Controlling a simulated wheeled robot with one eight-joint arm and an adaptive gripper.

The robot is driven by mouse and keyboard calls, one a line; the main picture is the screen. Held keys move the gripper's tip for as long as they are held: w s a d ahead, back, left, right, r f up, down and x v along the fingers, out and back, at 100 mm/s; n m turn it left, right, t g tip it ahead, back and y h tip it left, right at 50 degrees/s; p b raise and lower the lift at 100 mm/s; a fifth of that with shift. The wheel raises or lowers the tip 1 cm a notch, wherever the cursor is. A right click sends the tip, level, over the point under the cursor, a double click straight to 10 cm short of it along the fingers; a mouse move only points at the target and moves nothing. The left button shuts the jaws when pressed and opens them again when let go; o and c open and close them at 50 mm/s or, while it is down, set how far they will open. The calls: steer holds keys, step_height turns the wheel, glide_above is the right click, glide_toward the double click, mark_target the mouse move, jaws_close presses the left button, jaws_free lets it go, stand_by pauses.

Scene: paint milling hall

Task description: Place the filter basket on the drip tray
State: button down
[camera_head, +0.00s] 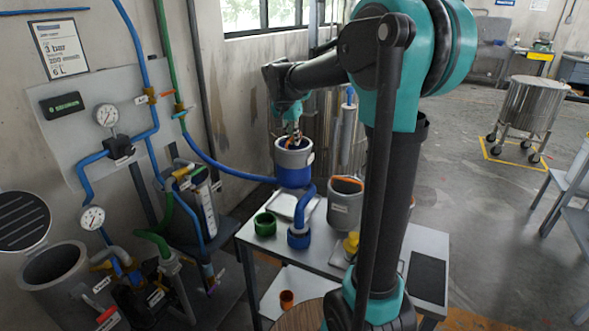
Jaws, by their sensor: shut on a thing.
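My gripper (293,136) is at the open top of a grey and blue filter housing (293,172), pointing down. It is shut on a thin orange-brown part at the mouth, which looks like the filter basket's handle (291,143). The rest of the basket is hidden inside the housing or behind its rim.
On the table (262,246) stand a green ring (264,224), a grey bucket with an orange rim (344,208) and a yellow item (351,244). Blue hoses and a gauge panel (95,115) are at left. A small orange cup (287,299) is lower down.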

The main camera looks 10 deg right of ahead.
mark_target(293, 165)
step_height(293, 165, down, 11)
steer(key=shift+r, duration=0.1)
stand_by(0.4)
steer(key=c, duration=1.7)
jaws_free()
steer(key=v, duration=1.2)
